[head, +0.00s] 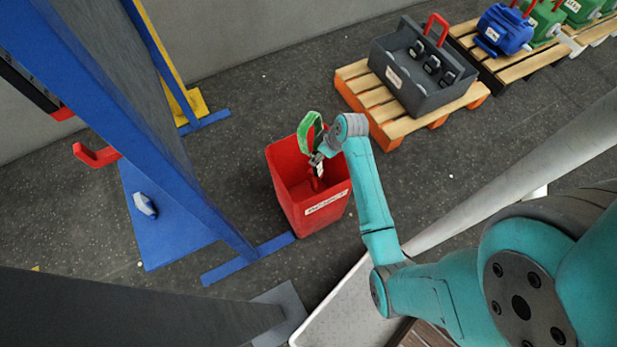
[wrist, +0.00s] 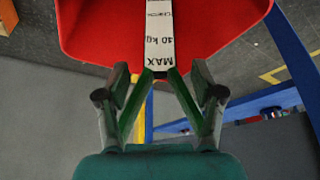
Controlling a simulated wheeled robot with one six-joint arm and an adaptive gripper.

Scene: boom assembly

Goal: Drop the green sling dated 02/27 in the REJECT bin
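The green sling (head: 308,131) is a loop of webbing that stands up over the red REJECT bin (head: 281,161). My gripper (head: 318,158) is at the lower end of the loop, over the bin's mouth. The sling's white tag (wrist: 159,35) points away from the gripper, against the red bin (wrist: 215,25). The tag reads "MAX" and a kg figure; I cannot read its date.
A blue rack (head: 130,100) with a red hook (head: 95,155) stands left of the bin. A grey tote (head: 430,95) sits on a wooden pallet (head: 385,105) at the back. Blue and green motors (head: 503,30) stand on another pallet. Dark floor is clear between bin and pallet.

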